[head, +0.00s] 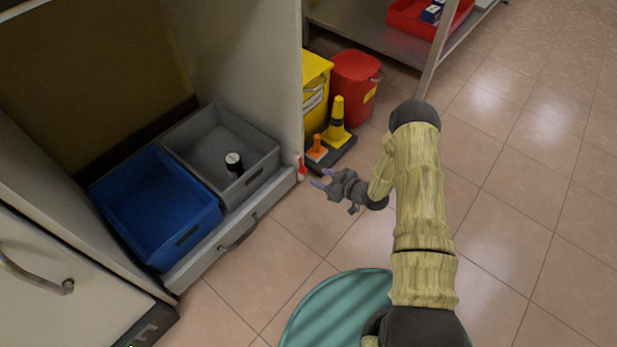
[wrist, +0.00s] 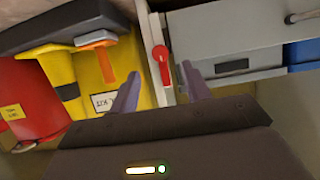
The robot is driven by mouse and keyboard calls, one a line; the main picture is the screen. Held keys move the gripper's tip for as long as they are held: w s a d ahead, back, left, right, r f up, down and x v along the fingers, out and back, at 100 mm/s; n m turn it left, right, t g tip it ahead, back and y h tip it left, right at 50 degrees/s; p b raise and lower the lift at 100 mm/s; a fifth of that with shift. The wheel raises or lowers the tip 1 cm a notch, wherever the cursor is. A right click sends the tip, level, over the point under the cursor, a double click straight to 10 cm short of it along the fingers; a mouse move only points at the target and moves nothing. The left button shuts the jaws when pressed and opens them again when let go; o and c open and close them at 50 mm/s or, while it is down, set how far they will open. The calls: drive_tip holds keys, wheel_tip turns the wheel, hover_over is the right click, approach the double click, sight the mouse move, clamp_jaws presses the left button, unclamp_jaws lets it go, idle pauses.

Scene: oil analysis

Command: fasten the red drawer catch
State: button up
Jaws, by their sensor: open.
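The red drawer catch (head: 301,167) is a small red lever on the edge of the cabinet's side panel, by the right end of the drawer front. In the wrist view the catch (wrist: 161,60) has a round red head and a narrower red arm pointing down in the picture. My gripper (head: 318,178) is open and empty, with its fingers pointing at the catch from a short distance. In the wrist view my gripper's two purple fingertips (wrist: 158,80) lie on either side of the catch, apart from it. The drawer (head: 232,237) has a grey front with a curved handle.
A blue bin (head: 160,207) and a grey bin (head: 203,131) holding a dark bottle (head: 234,164) sit in the drawer. A yellow cone (head: 337,125), a yellow bin (head: 316,90) and a red bucket (head: 355,88) stand beside the cabinet. Open tiled floor lies to the right.

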sight(306, 172)
drive_tip(key=b+x, duration=0.3)
drive_tip(key=x, duration=0.2)
drive_tip(key=shift+w+a+f, duration=0.15)
drive_tip(key=shift+a+f, duration=0.05)
drive_tip(key=shift+f, duration=0.15)
drive_tip(key=shift+w+a, duration=0.35)
drive_tip(key=shift+a, duration=0.1)
drive_tip(key=c, duration=1)
